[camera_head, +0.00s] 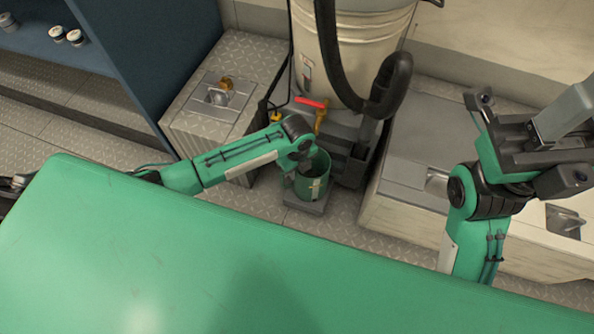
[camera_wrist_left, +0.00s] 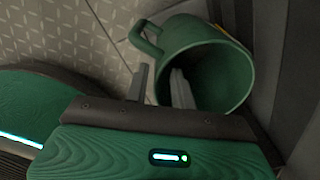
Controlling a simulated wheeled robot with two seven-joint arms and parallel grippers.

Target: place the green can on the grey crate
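The green can (camera_head: 316,186) is an open-topped vessel, upright near the middle of the head view. In the left wrist view the can (camera_wrist_left: 225,75) shows its open mouth and a side handle. A low grey block (camera_head: 305,207), possibly the grey crate, shows under the can; I cannot tell whether they touch. My left gripper (camera_wrist_left: 159,84) is at the can's rim, one finger outside the wall and one inside the mouth, with a gap between them. My arm hides it in the head view. My right gripper (camera_head: 545,150) is at the right; its fingers are unclear.
A large white bucket (camera_head: 350,50) with a black hose (camera_head: 390,85) stands behind the can. A red-handled valve (camera_head: 312,103) is just behind my left wrist. Lockers with latches flank the space, left (camera_head: 225,85) and right (camera_head: 410,165). Some patterned floor (camera_head: 345,210) is bare.

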